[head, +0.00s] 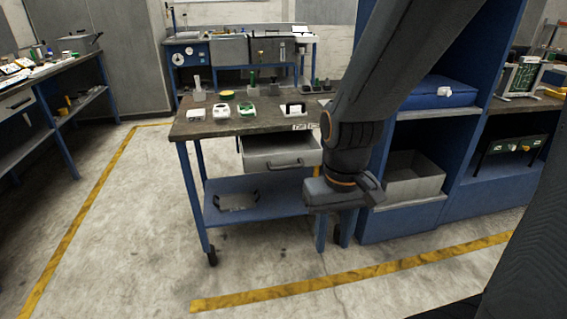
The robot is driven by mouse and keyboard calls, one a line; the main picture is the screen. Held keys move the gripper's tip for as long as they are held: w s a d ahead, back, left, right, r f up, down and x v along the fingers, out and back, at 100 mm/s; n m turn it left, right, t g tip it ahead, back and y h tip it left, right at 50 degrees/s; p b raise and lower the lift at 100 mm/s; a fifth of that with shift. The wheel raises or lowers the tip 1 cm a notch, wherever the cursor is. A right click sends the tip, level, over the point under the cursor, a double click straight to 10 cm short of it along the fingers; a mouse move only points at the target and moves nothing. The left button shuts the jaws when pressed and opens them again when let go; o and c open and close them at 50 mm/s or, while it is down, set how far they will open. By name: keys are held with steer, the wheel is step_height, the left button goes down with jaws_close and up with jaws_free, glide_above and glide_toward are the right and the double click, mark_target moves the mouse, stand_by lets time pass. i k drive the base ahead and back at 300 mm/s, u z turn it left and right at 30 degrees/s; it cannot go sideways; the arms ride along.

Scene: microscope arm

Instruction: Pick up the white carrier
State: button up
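Several small white or part-white items stand in a row along the front of the dark-topped wheeled workbench (240,124). From left to right they are a low whitish piece (196,116), a white piece with dark marks (221,112), a green-and-white piece (246,109) and a white piece with a dark centre (292,110). I cannot tell which one is the white carrier. My gripper (345,196) hangs at the end of my arm, right of the bench and lower in the picture than its top, apart from these items. Its fingers cannot be made out.
A grey drawer (283,156) stands open under the benchtop. A blue shelf unit (402,215) with a grey bin (412,180) and a blue case (440,93) stands at right. Another bench (50,72) is at far left. The floor in front is clear, with yellow lines.

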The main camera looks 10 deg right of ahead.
mark_target(221, 108)
steer(key=u, duration=0.3)
steer(key=i, duration=0.25)
steer(key=u, duration=0.9)
steer(key=i, duration=0.7)
steer(key=u, duration=0.65)
steer(key=i, duration=1.45)
steer(key=z, duration=1.35)
steer(key=i, duration=0.6)
steer(key=z, duration=0.65)
